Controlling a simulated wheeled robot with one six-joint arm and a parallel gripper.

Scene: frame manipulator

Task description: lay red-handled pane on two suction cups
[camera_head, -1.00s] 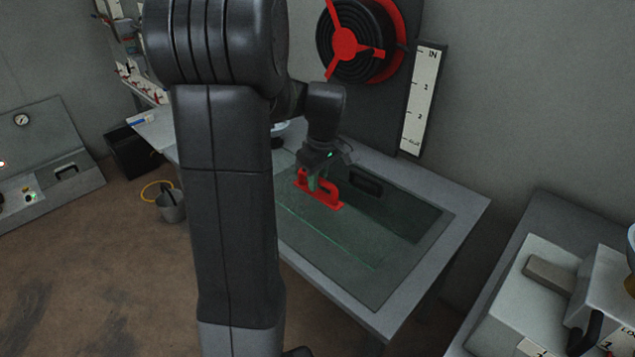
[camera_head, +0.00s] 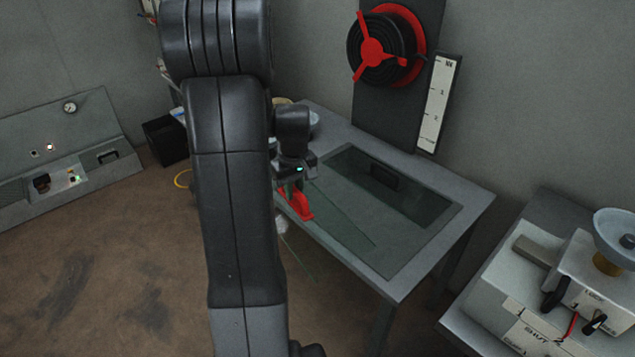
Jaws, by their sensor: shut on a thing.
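My gripper (camera_head: 291,187) is shut on the red handle (camera_head: 302,207) of a clear glass pane (camera_head: 342,222). The pane shows as a faint sheet in front of and partly over the near left edge of the grey table; its left part is hidden by my arm. I cannot tell its exact height. A pale round cup (camera_head: 618,228) on an amber base stands at the far right and looks like a suction cup. Another pale round thing (camera_head: 315,119) shows behind my gripper on the table; I cannot tell if it is a suction cup.
The grey table (camera_head: 455,240) has a dark recessed opening (camera_head: 400,198). A bench with a white box (camera_head: 520,295) stands at right. A red-spoked reel (camera_head: 374,50) and a scale board (camera_head: 437,105) are on the wall. A control panel (camera_head: 65,155) is at left. Floor in between is open.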

